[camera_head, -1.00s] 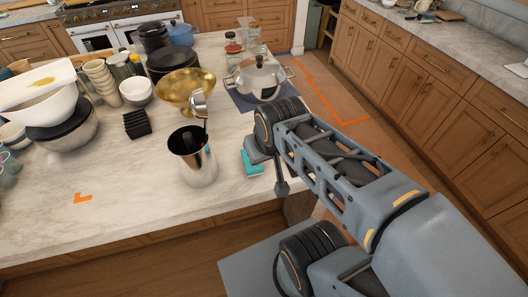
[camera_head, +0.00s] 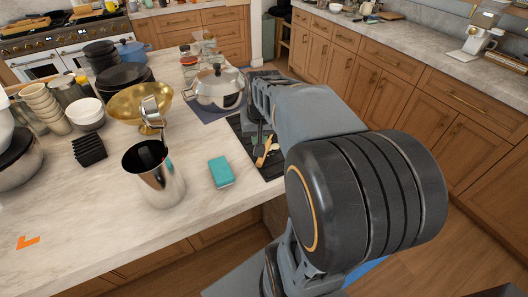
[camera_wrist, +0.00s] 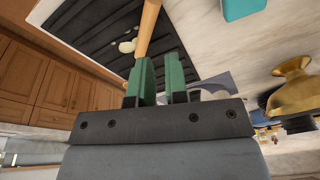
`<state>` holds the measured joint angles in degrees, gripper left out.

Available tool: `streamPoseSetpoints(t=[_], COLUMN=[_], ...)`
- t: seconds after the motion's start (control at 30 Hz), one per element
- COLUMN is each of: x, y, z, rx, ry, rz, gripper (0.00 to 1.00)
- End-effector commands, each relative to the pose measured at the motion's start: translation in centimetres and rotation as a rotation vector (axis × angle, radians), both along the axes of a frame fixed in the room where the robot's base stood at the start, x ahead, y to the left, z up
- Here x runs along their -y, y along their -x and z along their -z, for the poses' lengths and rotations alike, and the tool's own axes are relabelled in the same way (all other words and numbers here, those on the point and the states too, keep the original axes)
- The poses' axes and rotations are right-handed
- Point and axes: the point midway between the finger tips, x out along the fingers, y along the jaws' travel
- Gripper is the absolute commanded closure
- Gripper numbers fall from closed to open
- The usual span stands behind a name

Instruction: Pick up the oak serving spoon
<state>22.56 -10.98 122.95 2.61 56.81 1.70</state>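The oak serving spoon (camera_head: 264,157) lies on a black ribbed mat (camera_head: 243,147) near the island's right edge, partly hidden by my arm. In the wrist view a light wooden length of it (camera_wrist: 148,28) runs from the top edge down to my fingertips. My gripper (camera_wrist: 160,76) has two green-padded fingers with a gap between them and nothing visible held. The spoon's near end is at the left fingertip, and whether they touch is unclear. In the head view my gripper (camera_head: 260,135) points down over the mat.
A small cream piece (camera_wrist: 126,46) lies on the mat beside the spoon. A teal block (camera_head: 221,172), a steel canister (camera_head: 158,178), a brass bowl (camera_head: 140,104) and a lidded pot (camera_head: 217,88) stand to the left. The front of the island is mostly clear.

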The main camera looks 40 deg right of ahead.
Motion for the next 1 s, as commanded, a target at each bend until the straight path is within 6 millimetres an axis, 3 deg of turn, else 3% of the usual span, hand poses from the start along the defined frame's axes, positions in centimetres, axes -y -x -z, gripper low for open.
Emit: streamPoseSetpoints(t=[0.03, 0.13, 0.2, 0.33, 0.57, 1.0], x=[2.9, 7.8, 10.5, 13.6, 13.8, 12.6], y=[-1.4, -3.4, -4.5, -6.0, -7.3, -7.9], z=[1.6, 2.1, 2.0, 0.9, -2.7, 4.1], rx=[-0.020, -0.042, -0.050, -0.049, -0.035, -0.060], ry=[-0.028, -0.085, -0.123, -0.174, -0.221, -0.241], rz=[0.085, 0.225, 0.301, 0.391, 0.439, 0.460], gripper=[0.86, 0.86, 0.86, 0.86, 0.86, 0.86])
